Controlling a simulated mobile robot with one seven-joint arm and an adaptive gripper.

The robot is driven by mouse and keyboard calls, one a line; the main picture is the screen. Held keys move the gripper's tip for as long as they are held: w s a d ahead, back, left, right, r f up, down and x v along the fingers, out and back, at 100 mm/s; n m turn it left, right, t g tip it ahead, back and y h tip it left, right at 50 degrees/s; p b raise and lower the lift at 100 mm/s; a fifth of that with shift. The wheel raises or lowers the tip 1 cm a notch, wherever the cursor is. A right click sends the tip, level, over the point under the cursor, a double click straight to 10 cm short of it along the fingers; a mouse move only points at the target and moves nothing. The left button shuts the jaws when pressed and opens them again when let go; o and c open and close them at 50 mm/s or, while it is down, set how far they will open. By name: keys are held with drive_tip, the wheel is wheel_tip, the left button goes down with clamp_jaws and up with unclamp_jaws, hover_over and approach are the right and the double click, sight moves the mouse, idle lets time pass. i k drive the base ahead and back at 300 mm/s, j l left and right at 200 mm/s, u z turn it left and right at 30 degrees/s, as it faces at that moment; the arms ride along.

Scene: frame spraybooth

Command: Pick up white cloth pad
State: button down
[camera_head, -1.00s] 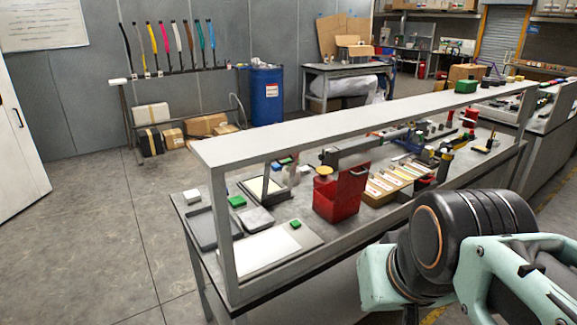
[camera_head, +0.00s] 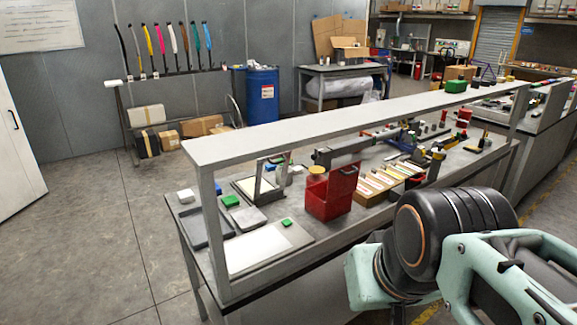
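Part of my arm shows at the lower right, in front of the bench.
A long raised shelf (camera_head: 340,112) runs along the bench above its items. A red bin (camera_head: 328,198), a box with several coloured strips (camera_head: 376,190) and tools fill the bench middle. A blue barrel (camera_head: 262,95) stands behind. The floor at left is clear.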

sight(298, 169)
drive_tip(key=u, duration=0.5)
drive_tip(key=i+j+u, duration=0.15)
drive_tip(key=j, duration=0.2)
drive_tip(key=j+u, duration=0.15)
drive_tip(key=j, duration=0.15)
drive_tip(key=i+j+u, duration=0.1)
drive_tip(key=j, duration=0.25)
drive_tip(key=i+j+u, duration=0.15)
drive_tip(key=j, duration=0.15)
drive_tip(key=i+j+u, duration=0.35)
drive_tip(key=i+j, duration=0.25)
drive_tip(key=i+j+z, duration=0.15)
drive_tip(key=i, duration=0.4)
drive_tip(key=i+j+z, duration=0.1)
drive_tip(key=i, duration=0.45)
drive_tip(key=i+z, duration=0.15)
drive_tip(key=i, duration=0.6)
drive_tip(key=i+z, duration=0.1)
drive_tip(key=i, duration=0.7)
drive_tip(key=i+j+z, duration=0.15)
drive_tip(key=i, duration=0.6)
